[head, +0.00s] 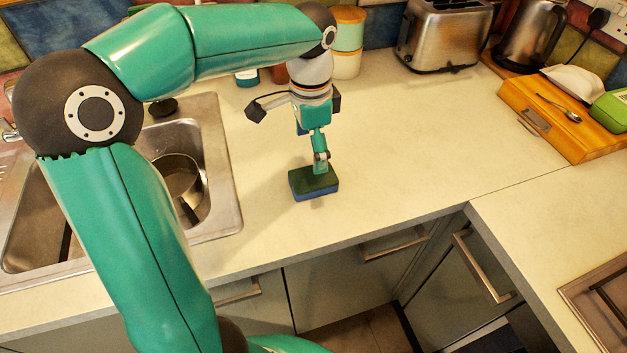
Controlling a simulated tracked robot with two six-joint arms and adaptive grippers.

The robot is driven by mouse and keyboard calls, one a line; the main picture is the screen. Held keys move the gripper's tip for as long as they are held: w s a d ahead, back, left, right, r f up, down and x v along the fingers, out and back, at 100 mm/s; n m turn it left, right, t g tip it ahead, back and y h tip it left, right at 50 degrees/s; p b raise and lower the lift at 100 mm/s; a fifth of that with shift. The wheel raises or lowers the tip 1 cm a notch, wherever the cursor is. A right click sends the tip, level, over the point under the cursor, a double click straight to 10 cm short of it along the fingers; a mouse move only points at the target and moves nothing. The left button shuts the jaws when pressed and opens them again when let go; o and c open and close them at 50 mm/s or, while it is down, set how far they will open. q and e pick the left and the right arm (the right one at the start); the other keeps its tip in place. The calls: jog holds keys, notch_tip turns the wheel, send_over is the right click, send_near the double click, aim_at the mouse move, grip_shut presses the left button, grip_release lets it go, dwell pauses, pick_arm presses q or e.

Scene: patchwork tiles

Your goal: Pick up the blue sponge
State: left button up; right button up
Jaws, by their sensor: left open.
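The blue sponge (313,187) is a small block with a dark green top and blue sides. It lies on the pale counter, to the right of the sink and near the counter's front edge. My left gripper (320,168) points down at it, with its fingertips over the sponge's top. The fingers overlap in this view, so the gap between them is hard to see. I cannot tell whether they touch the sponge. The left gripper is open. My right gripper is not in view.
A steel sink (222,205) with a pot (180,178) in it is at the left. A toaster (445,36), a kettle (532,38) and canisters (347,62) stand at the back. A wooden box (560,122) is at the right. The counter (430,130) right of the sponge is clear.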

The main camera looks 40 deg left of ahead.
aim_at(314, 176)
pick_arm(q)
notch_tip(314, 176, down, 4)
jog(key=shift+r, duration=0.25)
jog(key=shift+w+d+f, duration=0.1)
jog(key=shift+f, duration=1.25)
jog(key=shift+w+d+f, duration=0.1)
jog(key=shift+f, duration=1.25)
jog(key=c, duration=0.9)
jog(key=shift+o, duration=0.2)
jog(key=shift+r, duration=0.1)
notch_tip(314, 176, up, 20)
jog(key=p, duration=0.2)
